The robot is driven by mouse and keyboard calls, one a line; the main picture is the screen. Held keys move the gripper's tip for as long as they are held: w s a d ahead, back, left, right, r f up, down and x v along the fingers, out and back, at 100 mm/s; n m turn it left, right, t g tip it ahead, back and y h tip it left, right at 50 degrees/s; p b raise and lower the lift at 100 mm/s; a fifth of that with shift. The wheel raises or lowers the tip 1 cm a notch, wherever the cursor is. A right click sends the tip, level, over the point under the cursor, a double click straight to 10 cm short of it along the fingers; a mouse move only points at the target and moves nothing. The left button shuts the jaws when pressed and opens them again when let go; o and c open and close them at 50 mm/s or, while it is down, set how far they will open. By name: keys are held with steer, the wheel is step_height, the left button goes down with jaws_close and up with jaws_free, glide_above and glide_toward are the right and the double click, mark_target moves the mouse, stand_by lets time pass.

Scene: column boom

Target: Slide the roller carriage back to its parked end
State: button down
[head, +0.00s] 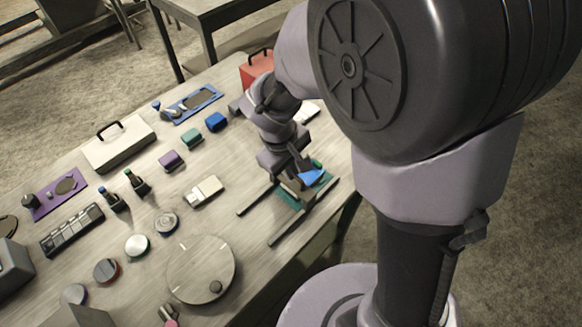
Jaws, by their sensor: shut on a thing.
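The fingertips and the exact grip are too small to make out. The rails run from lower left to upper right, and the carriage is toward their upper right part.
A round grey disc (200,268) with a small knob lies left of the rails. A white and tan block (204,191) lies nearer the middle. Several small blocks, bottles and round pieces stand farther left. A red box (257,66) is at the back. The table edge is close to the rails.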

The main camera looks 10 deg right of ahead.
steer(key=s+a+b, duration=0.1)
steer(key=s+a, duration=0.5)
steer(key=a, duration=0.2)
steer(key=shift+a, duration=0.3)
steer(key=shift+s, duration=0.1)
steer(key=c, duration=1.8)
jaws_free()
steer(key=shift+c, duration=0.2)
steer(key=o, duration=0.3)
steer(key=shift+s+a, duration=0.15)
steer(key=shift+a, duration=0.05)
steer(key=shift+o, duration=0.2)
steer(key=shift+d, duration=0.1)
step_height(320, 180, up, 17)
steer(key=s+a+p, duration=0.1)
steer(key=a+p, duration=0.1)
steer(key=p, duration=0.5)
steer(key=shift+s+a, duration=0.35)
steer(key=shift+s, duration=0.05)
